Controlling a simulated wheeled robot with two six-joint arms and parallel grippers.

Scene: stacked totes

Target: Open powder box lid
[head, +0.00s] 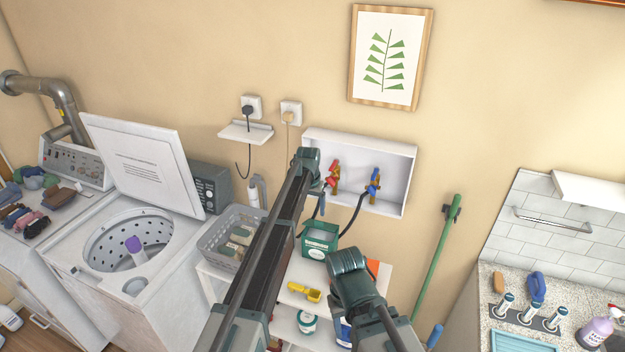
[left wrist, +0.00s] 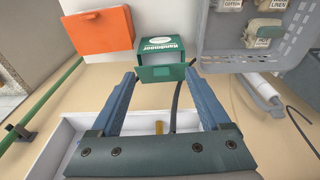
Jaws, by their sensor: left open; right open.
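The green powder box (head: 320,246) stands on the white shelf unit below the wall recess. In the left wrist view, the powder box (left wrist: 153,43) shows upside down with a white label. Its dark green lid flap (left wrist: 163,74) appears raised at an angle, with a pale gap beside the box. My left gripper (head: 318,198) hangs above and behind the box, near the wall. In the left wrist view its open fingers (left wrist: 160,77) are on both sides of the flap; contact cannot be told. My right gripper (head: 348,266) is open in front, right of the box; its fingertips are mostly hidden.
A grey basket (head: 222,236) stands left of the box. An orange box (left wrist: 102,29) stands on its other side. A yellow scoop (head: 304,291) lies in front. Red and blue valves, a white recess (head: 396,197) and a dark hose are behind. A green pole (head: 438,255) leans right.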

